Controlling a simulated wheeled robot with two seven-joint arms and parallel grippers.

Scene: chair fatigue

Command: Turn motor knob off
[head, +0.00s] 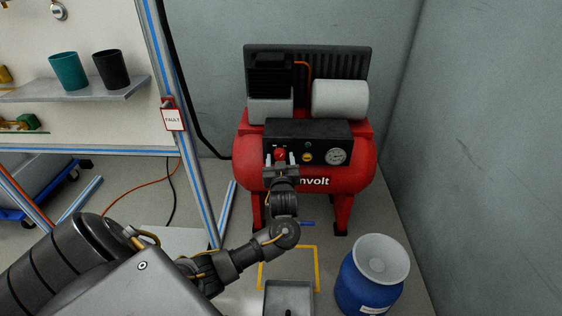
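The red motor knob (280,154) is on the black control panel (325,131) of a red compressor (356,172). My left gripper (280,160) is directly in front of the panel, its fingers spread to either side of the knob. The gripper looks open, with the knob showing between the fingertips. I cannot tell whether either finger touches the knob, and the gripper hides the knob's lower part. The knob's exact setting is too small to read. My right gripper is out of view.
A round gauge (337,157) and a small yellow button (307,157) are right of the knob. A blue barrel (369,281) stands at the lower right. A blue-edged frame with a FAULT tag (173,119) is on the left. Grey walls close in behind and right.

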